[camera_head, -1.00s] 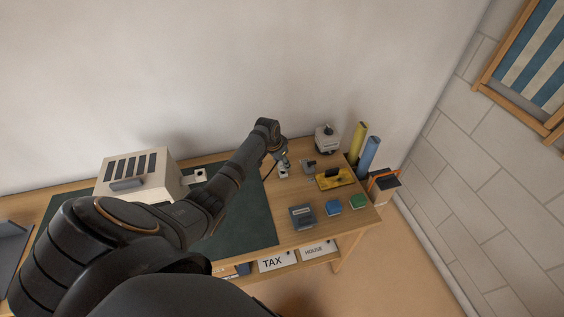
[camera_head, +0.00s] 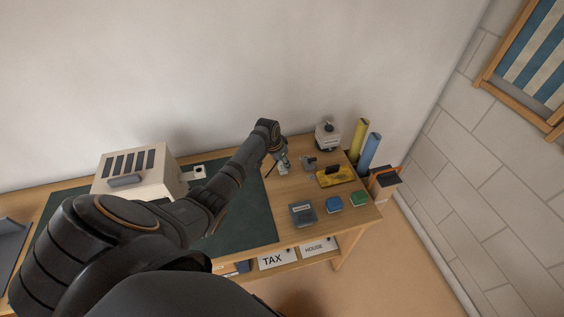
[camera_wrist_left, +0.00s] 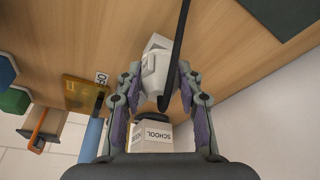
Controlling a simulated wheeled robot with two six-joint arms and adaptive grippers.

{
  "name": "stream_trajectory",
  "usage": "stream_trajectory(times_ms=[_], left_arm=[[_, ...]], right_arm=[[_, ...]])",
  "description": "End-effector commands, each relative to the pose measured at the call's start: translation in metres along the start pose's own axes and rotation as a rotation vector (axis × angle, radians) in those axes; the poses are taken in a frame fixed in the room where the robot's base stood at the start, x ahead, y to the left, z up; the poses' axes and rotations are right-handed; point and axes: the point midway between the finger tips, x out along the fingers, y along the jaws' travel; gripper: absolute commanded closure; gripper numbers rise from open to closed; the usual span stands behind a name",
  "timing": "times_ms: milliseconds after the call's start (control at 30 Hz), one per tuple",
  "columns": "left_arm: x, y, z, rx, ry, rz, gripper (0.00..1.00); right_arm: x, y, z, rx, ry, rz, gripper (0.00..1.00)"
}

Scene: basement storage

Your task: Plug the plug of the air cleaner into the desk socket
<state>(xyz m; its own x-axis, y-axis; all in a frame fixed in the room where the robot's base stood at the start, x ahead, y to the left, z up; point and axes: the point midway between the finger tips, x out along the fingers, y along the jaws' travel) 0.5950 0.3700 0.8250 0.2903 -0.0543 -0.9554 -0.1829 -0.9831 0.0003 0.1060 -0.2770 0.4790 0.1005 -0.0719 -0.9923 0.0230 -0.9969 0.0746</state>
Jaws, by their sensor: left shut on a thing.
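The air cleaner, which seems to be the pale box with dark slots (camera_head: 118,176), stands at the left of the desk. My left gripper (camera_head: 281,160) is over the right half of the desk. In the left wrist view, its fingers (camera_wrist_left: 160,97) are shut on the white plug (camera_wrist_left: 154,74), with a black cord running up past it. A small white block (camera_head: 283,172), probably the desk socket, sits just under the gripper. I cannot tell whether plug and block touch; the fingers and cord hide part of them. My right gripper is not in view.
Right of the gripper are a grey item (camera_head: 308,163), a yellow tray (camera_head: 328,180), a white box with a black knob (camera_head: 327,140), and yellow and blue rolls (camera_head: 370,150). Dark, blue and green small boxes (camera_head: 333,204) lie in front. A dark mat (camera_head: 250,215) covers the middle.

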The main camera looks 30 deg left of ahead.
Motion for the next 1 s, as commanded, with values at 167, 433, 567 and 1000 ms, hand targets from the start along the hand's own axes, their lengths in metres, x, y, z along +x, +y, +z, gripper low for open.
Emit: stream_trajectory(times_ms=[167, 433, 567, 1000], left_arm=[[0.005, 0.0, 0.001, 0.0, 0.001, 0.0, 1.0], [0.009, 0.0, 0.003, 0.0, 0.0, 0.0, 0.58], [0.009, 0.0, 0.003, 0.0, 0.0, 0.0, 0.41], [-0.002, -0.001, 0.003, 0.002, 0.001, -0.002, 0.37]], right_arm=[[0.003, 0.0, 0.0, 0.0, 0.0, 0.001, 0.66], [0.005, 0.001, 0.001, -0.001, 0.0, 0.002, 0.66], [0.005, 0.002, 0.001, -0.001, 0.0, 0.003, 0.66], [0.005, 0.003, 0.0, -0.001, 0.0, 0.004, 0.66]])
